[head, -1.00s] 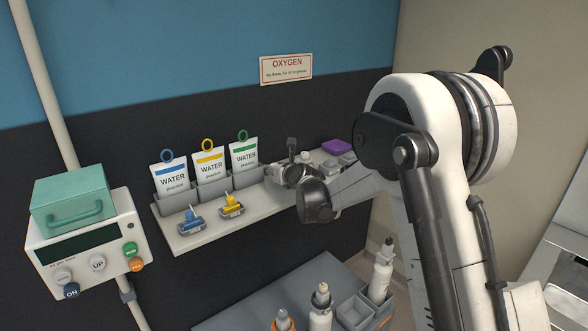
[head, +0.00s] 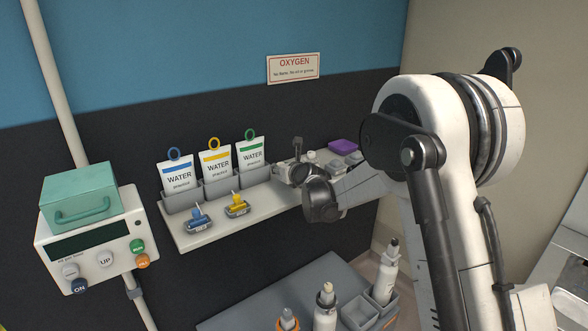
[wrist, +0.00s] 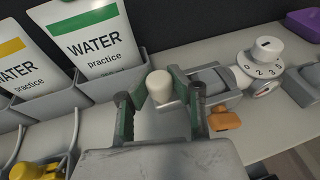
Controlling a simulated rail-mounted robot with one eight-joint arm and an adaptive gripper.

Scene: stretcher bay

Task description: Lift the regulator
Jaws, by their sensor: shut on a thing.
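In the wrist view the regulator (wrist: 258,72) lies on the shelf's right part. It has a grey body, a white dial with numbers and an orange piece below. A cream round post (wrist: 160,88) stands at its left end. My gripper (wrist: 163,95) has its green-padded fingers on either side of this end and is shut on the regulator. The contact itself is partly hidden. In the head view my gripper (head: 288,172) is small at the shelf's right part, and my wrist covers much of the regulator there.
Water pouches in blue, yellow (head: 217,161) and green stand in grey holders along the wall. A purple block (head: 344,146) sits at the right. Bottles (head: 386,275) stand below.

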